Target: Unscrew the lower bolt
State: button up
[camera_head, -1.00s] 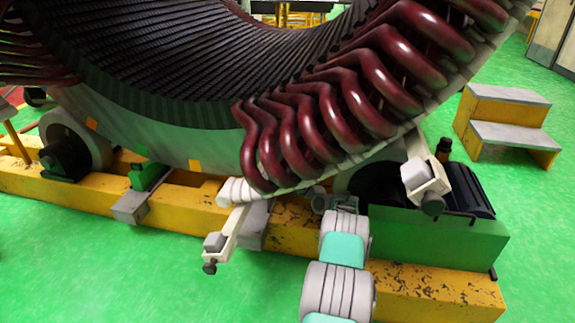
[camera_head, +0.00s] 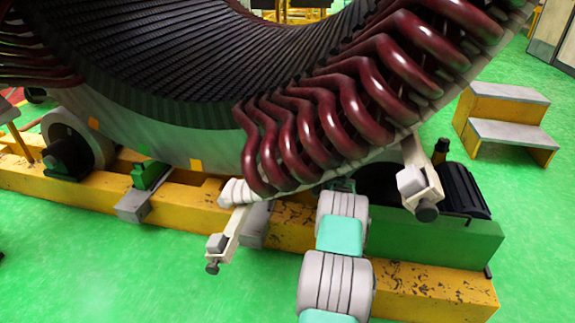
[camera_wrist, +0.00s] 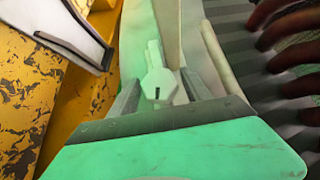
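In the wrist view, a pale hexagonal bolt head (camera_wrist: 159,86) with a small dark slot sits on a pale stem, between the two grey fingers of my gripper (camera_wrist: 158,98). The fingers stand apart on either side of it; I cannot tell whether they touch it. In the head view my gripper (camera_head: 341,186) is mostly hidden behind my wrist, under the lower edge of the stator (camera_head: 215,148). The bolt is hidden there. Two pale clamp arms with dark knobs show, one at lower left (camera_head: 229,236) and one at right (camera_head: 416,166).
Dark red coils (camera_head: 345,120) hang just above my gripper. A yellow base beam (camera_head: 425,287) and a green block (camera_head: 445,238) lie below and to the right. Yellow steps (camera_head: 507,125) stand at right.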

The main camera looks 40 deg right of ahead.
jog(key=shift+o, duration=0.3)
jog(key=shift+s+r, duration=0.1)
jog(key=shift+s, duration=0.05)
jog(key=p+v, duration=0.3)
jog(key=v, duration=0.4)
jog(key=shift+s, duration=0.2)
jog(key=shift+a, duration=0.15)
